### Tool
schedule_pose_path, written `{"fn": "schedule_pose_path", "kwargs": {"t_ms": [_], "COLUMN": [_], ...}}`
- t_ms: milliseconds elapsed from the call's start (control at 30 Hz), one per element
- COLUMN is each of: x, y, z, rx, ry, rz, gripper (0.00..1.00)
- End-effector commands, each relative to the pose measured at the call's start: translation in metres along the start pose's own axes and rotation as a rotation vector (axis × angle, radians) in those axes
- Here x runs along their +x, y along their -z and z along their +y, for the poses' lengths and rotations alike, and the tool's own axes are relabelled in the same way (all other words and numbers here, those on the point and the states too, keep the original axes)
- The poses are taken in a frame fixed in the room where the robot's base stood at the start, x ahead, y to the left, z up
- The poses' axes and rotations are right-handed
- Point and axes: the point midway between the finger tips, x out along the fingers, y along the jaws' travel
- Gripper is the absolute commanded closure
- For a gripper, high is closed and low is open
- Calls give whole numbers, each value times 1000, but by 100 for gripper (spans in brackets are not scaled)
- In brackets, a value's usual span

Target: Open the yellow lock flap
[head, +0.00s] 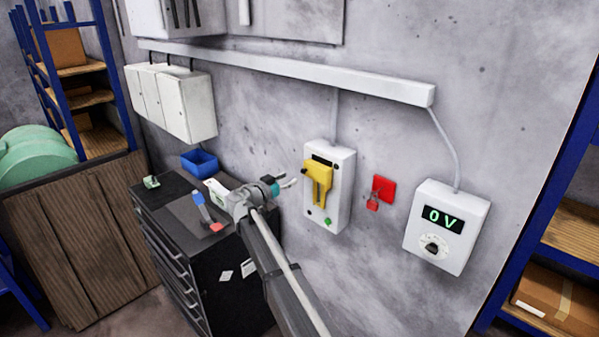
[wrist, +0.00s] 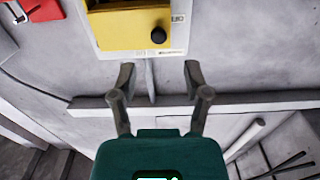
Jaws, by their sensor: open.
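The yellow lock flap (head: 318,182) is on the front of a white box (head: 342,192) on the wall. It also shows in the wrist view (wrist: 122,28) at the top edge, partly cut off, with a black round knob (wrist: 158,35) near its corner. How far the flap is swung cannot be told. My gripper (head: 289,181) is just left of the white box in the head view, its fingers apart. In the wrist view my gripper (wrist: 159,76) is open and empty, its fingertips below the flap in the picture and not touching it.
A red plate (head: 384,187) with a red padlock (head: 372,202) hangs right of the box. Further right is a 0 V display box (head: 446,228). A black drawer cabinet (head: 205,262) with a blue bin (head: 199,163) stands left. A wall duct (head: 290,72) runs above.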

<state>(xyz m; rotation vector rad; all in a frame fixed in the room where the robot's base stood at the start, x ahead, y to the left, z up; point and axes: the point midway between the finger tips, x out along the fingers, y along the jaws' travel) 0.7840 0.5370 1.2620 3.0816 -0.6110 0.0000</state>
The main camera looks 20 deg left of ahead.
Motion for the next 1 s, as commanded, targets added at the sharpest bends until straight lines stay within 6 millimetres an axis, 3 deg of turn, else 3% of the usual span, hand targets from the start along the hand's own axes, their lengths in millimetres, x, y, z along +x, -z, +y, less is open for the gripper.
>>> {"fn": "schedule_pose_path", "kwargs": {"t_ms": [300,500,933,1000], "x": [48,65,71,71], "y": [0,0,0,0], "z": [0,0,0,0], "rx": [0,0,0,0], "ry": [-2,0,0,0], "rz": [0,0,0,0], "gripper": [39,39,39,48]}}
